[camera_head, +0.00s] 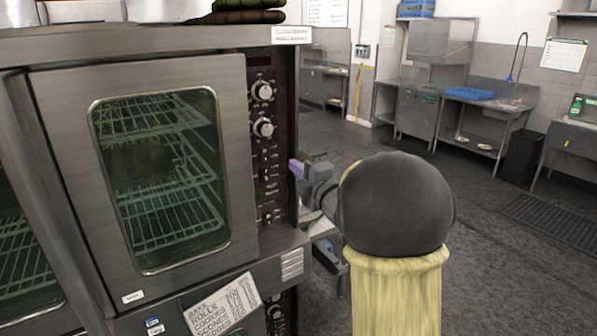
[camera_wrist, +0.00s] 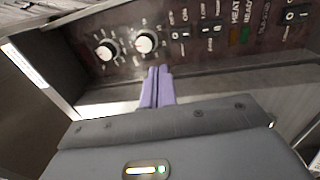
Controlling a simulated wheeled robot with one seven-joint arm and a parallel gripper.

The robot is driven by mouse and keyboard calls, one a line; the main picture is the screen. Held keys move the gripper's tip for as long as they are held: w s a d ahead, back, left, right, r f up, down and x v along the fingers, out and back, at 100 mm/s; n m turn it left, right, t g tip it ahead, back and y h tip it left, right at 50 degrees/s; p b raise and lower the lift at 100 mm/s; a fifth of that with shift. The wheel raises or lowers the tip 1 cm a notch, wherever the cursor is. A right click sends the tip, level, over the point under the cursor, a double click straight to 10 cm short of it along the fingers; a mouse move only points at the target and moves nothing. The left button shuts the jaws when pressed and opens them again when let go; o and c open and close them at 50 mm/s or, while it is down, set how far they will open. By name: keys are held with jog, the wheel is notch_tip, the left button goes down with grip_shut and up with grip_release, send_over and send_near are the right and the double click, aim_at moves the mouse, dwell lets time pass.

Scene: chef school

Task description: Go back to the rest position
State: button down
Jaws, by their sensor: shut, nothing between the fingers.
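My gripper (camera_wrist: 157,72) shows in the wrist view with its two purple fingers side by side and shut, nothing between them. They point at the oven's dark control panel (camera_wrist: 200,40) with its knobs and switches; I cannot tell how close they are.
The floor (camera_head: 500,220) to the right is open. A dark bin (camera_head: 523,157) and a steel sink table (camera_head: 480,115) with a blue tray (camera_head: 469,93) stand along the back. A paper sign (camera_head: 222,305) hangs low on the oven.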

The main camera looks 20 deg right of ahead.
jog(key=shift+s, duration=0.1)
jog(key=s+a+f+m+g+h, duration=0.2)
jog(key=s+f+m+g+h, duration=0.45)
jog(key=f+m, duration=0.75)
jog(key=s+a+f+m+g, duration=0.2)
jog(key=s+f+g, duration=0.1)
jog(key=s, duration=0.4)
jog(key=s+a+f+m+g+y, duration=0.1)
jog(key=s+a+f+m+g, duration=0.1)
jog(key=s, duration=0.5)
jog(key=s+a+f+m+g+y, duration=0.1)
jog(key=s+a+f+m+g, duration=0.1)
jog(key=s+f+g, duration=0.2)
jog(key=s+f, duration=0.2)
jog(key=s, duration=0.1)
jog(key=shift+s+m+g, duration=0.35)
jog(key=shift+s+m, duration=0.05)
jog(key=shift+r, duration=0.1)
